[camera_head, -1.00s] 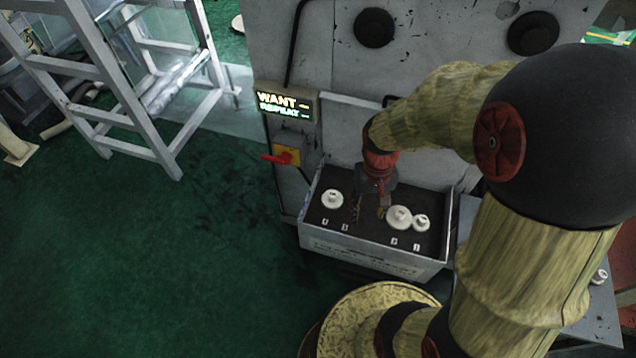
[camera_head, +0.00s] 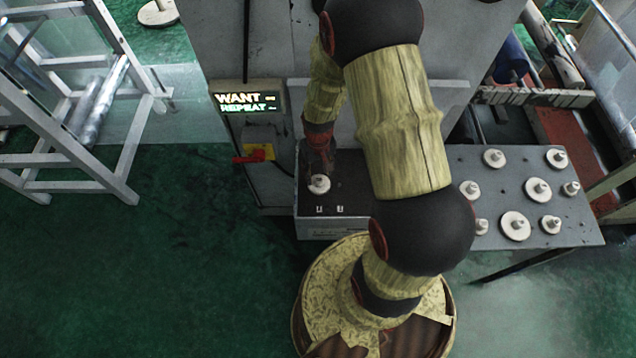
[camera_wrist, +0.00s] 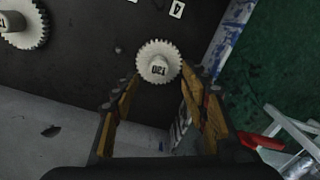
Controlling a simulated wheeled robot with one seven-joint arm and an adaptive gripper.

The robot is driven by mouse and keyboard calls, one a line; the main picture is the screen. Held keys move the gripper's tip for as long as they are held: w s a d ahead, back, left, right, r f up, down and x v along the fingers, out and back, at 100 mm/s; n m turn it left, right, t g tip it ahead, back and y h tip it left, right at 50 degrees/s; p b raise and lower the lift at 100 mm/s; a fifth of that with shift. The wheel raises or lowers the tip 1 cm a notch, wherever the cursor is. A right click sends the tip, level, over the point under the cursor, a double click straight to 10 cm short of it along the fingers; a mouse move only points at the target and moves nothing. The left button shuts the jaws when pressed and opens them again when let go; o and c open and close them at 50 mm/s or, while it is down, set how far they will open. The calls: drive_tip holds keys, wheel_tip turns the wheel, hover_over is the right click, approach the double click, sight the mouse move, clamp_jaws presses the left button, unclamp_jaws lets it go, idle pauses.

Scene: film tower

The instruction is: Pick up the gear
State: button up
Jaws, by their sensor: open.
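A small white gear (camera_head: 319,185) stands in the dark-floored box (camera_head: 318,228) against the grey machine. My gripper (camera_head: 320,168) is just over or behind it in the head view. In the wrist view the toothed gear (camera_wrist: 147,48), its hub marked with what looks like T30, lies just ahead of my gripper (camera_wrist: 157,77), roughly centred between the open fingers. The fingers do not appear closed on it. Another, larger-looking gear (camera_wrist: 30,36) is cut off at the upper left of the wrist view.
A lit sign (camera_head: 246,103) reads WANT and REPEAT, with smaller text too small to read. A red handle (camera_head: 247,159) is left of the box. A grey table (camera_head: 560,225) with several white gears is at right. The box wall is close to my gripper.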

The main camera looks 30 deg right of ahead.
sight(319, 179)
wheel_tip(319, 179, down, 5)
drive_tip(key=shift+d+r+b, duration=0.1)
drive_tip(key=shift+b, duration=0.4)
drive_tip(key=shift+c, duration=0.5)
clamp_jaws()
